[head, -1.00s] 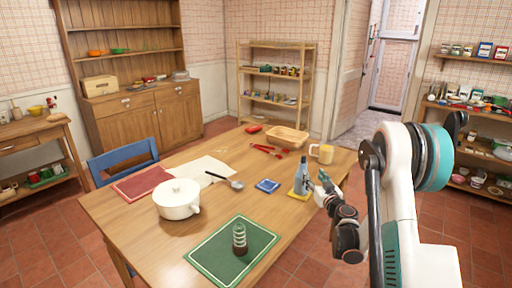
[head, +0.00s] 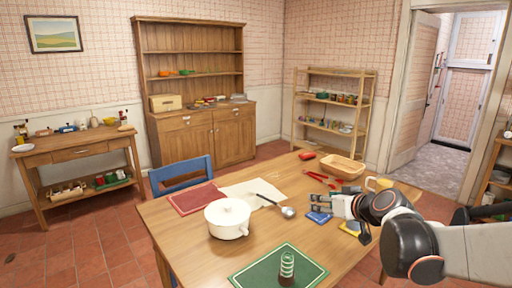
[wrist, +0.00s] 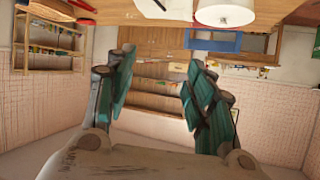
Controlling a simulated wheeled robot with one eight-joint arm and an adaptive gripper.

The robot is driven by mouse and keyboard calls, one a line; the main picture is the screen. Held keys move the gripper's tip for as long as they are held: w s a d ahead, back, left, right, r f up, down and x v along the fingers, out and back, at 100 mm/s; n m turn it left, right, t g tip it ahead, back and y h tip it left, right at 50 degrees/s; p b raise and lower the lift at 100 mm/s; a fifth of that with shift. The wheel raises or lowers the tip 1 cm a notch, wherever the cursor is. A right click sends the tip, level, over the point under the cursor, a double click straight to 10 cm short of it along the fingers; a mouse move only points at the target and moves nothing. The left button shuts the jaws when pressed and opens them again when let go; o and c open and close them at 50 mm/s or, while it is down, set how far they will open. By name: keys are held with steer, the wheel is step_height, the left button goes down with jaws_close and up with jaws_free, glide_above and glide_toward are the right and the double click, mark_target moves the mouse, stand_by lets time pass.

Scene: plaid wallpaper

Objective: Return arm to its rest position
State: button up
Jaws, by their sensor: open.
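My gripper (head: 322,206) reaches in from the right over the table (head: 190,250) in the head view. Its fingers point left and are apart with nothing between them. The wrist view also shows the open gripper (wrist: 160,72), with teal finger pads spread and an empty gap. A blue square item (head: 318,217) lies at the fingers in the head view, partly covered by them. I cannot tell the height of the gripper above it. A yellow item (head: 350,228) beside it is partly hidden by my arm.
A white pot (head: 228,218), a spoon (head: 288,212), a green mat (head: 255,275) with a coiled cylinder (head: 287,266), a wooden basket (head: 343,167) and a yellow mug (head: 384,183) are on the table. A blue chair (head: 182,175) stands behind it.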

steer(key=s+a+g+h, duration=0.1)
steer(key=s+a+g, duration=0.25)
steer(key=s, duration=1.15)
steer(key=s+d+f+m+h, duration=0.1)
steer(key=s+f, duration=0.1)
steer(key=s, duration=0.4)
steer(key=s+d+f+m+g+h, duration=0.1)
steer(key=s+d+f+h, duration=0.1)
steer(key=s, duration=0.5)
steer(key=shift+s+d+f, duration=0.3)
steer(key=shift+g, duration=0.25)
